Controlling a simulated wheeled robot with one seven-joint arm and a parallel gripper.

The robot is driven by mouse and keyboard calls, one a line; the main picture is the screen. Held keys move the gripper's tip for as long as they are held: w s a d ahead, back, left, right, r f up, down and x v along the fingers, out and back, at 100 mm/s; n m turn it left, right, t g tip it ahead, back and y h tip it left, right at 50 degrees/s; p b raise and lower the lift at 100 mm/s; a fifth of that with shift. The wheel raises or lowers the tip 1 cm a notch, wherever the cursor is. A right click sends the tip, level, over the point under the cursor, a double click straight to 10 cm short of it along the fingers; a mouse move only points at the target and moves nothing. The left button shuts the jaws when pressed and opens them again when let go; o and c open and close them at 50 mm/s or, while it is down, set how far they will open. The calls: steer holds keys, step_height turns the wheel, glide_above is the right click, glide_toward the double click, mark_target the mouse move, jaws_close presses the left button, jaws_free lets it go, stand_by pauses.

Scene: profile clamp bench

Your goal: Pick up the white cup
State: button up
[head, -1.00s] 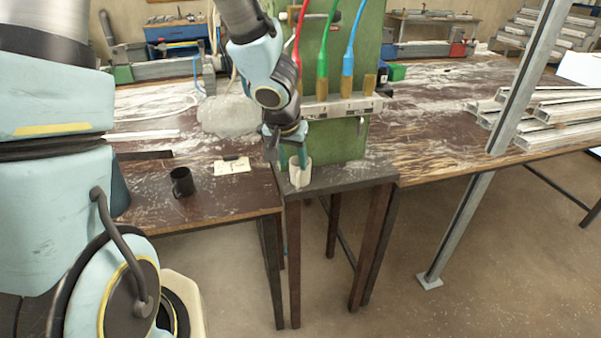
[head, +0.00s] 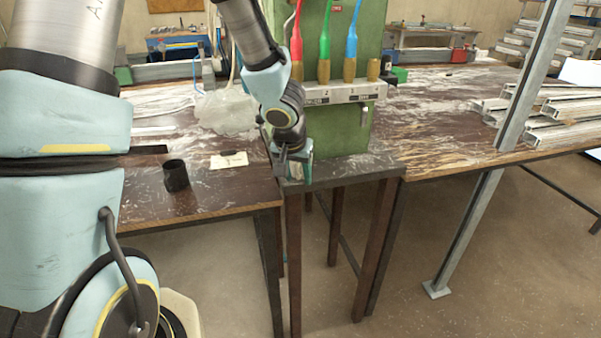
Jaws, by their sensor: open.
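The white cup cannot be made out now. In the earlier frame it stood on the front left corner of the small dark table, and my gripper now covers that spot. My gripper (head: 296,175) points down over this corner, with its teal fingers low at the tabletop. It is open. Whether the cup is between the fingers or behind them cannot be told. The small dark table (head: 350,169) shows bare to the right of the gripper.
A black mug (head: 176,176) and a paper note (head: 229,160) are on the brown bench (head: 215,199) to the left. A green cabinet (head: 345,130) with red, green and blue hoses stands behind my gripper. A metal post (head: 487,190) and stacked profiles (head: 560,128) are at right.

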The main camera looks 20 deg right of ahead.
steer(key=shift+r, duration=0.1)
jaws_close()
stand_by(1.3)
